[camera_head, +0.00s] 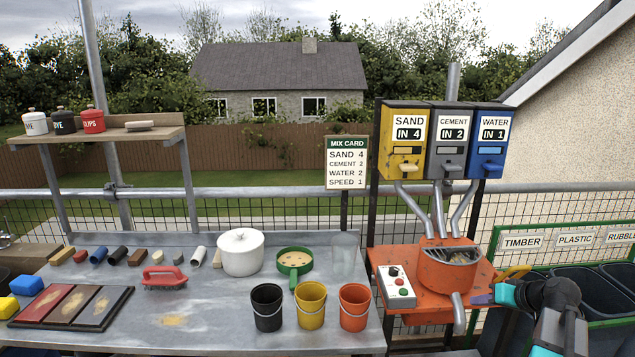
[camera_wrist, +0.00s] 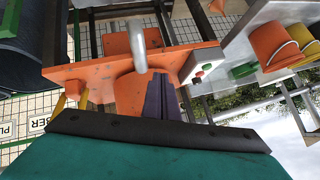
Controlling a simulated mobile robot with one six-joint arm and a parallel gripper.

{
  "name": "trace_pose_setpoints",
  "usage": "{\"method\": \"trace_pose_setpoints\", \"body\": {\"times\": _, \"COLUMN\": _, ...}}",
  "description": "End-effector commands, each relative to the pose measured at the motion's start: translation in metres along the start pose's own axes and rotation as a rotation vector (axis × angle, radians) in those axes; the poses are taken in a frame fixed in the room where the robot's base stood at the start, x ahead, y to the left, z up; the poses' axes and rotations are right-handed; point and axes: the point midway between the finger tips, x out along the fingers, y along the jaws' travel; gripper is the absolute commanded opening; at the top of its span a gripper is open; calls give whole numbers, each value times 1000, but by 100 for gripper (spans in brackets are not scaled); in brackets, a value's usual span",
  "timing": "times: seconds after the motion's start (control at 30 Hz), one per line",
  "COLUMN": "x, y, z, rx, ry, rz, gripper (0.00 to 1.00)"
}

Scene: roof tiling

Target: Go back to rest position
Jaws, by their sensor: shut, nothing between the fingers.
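My gripper (camera_head: 482,299) is at the right edge of the orange mixer stand (camera_head: 387,258), in front of a yellow piece (camera_head: 514,273). Its purple fingers are together and hold nothing; they also show in the wrist view (camera_wrist: 166,98), pointing toward the mixer. The orange mixer drum (camera_head: 447,270) stands on the stand with a grey mix visible inside. I cannot tell whether the fingertips touch the stand. My teal and black arm comes in from the lower right.
Left of the mixer is a control box (camera_head: 396,287) with buttons. Sand, cement and water dispensers (camera_head: 405,140) hang above. Dark bins (camera_head: 585,290) stand to the right. The workbench (camera_head: 215,330) holds black, yellow and orange buckets (camera_head: 355,307), a white pot (camera_head: 241,255) and a green sieve (camera_head: 294,262).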

Motion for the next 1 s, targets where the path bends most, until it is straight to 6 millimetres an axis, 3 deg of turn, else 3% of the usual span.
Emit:
{"method": "trace_pose_setpoints", "body": {"times": 0.03, "x": 17, "y": -7, "z": 16, "rx": 9, "ry": -35, "rz": -8, "gripper": 0}}
{"method": "trace_pose_setpoints", "body": {"times": 0.2, "x": 64, "y": -26, "z": 67, "rx": 43, "ry": -145, "rz": -17, "gripper": 0}}
{"method": "trace_pose_setpoints", "body": {"times": 0.5, "x": 130, "y": -61, "z": 164, "rx": 83, "ry": -343, "rz": -15, "gripper": 0}}
{"method": "trace_pose_setpoints", "body": {"times": 0.7, "x": 162, "y": -85, "z": 233, "rx": 96, "ry": -476, "rz": 0, "gripper": 0}}
{"method": "trace_pose_setpoints", "body": {"times": 1.0, "x": 191, "y": -117, "z": 338, "rx": 96, "ry": -671, "rz": 40, "gripper": 0}}
